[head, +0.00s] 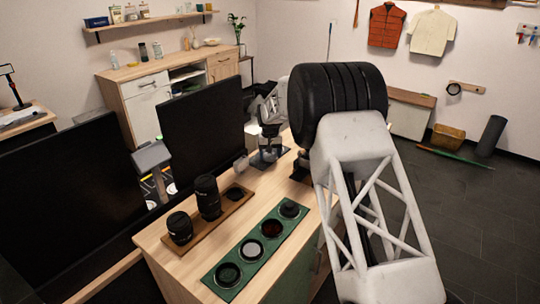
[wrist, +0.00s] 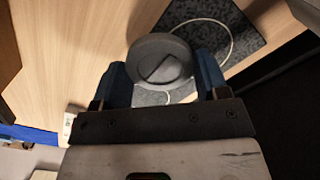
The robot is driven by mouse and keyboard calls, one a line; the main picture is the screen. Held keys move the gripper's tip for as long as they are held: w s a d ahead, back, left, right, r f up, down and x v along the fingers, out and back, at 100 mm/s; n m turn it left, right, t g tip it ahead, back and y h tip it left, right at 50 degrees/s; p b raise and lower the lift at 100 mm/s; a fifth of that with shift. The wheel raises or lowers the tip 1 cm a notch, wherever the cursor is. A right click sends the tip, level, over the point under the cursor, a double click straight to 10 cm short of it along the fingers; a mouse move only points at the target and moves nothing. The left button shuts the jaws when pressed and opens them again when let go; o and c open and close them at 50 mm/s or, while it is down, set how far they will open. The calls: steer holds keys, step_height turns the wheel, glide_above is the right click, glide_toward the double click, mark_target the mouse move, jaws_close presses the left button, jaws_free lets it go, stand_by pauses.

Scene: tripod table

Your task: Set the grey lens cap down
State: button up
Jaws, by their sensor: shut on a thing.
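The grey lens cap (wrist: 160,60) is a round disc with a dark bar across its face. My gripper (wrist: 161,78) is shut on it, with a blue finger on either side. Behind the cap in the wrist view is a dark speckled mat (wrist: 225,25) on the pale wood table (wrist: 75,40). The cap overlaps the mat's near-left part; the gap between them cannot be judged. In the head view my gripper (head: 270,132) is small and partly shadowed over the mat (head: 262,161), and the cap cannot be made out there.
A thin white cable (wrist: 228,45) curves across the mat. In the head view a green tray (head: 243,252) with several round pieces lies along the table. A brown wooden tray (head: 223,213) with two black lenses stands beside it. Dark screens (head: 203,110) stand at the left.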

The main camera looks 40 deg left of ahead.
mark_target(270, 156)
steer(key=shift+f, duration=0.35)
steer(key=o, duration=1)
steer(key=shift+c, duration=0.2)
steer(key=shift+r, duration=0.2)
step_height(270, 156, up, 12)
stand_by(0.9)
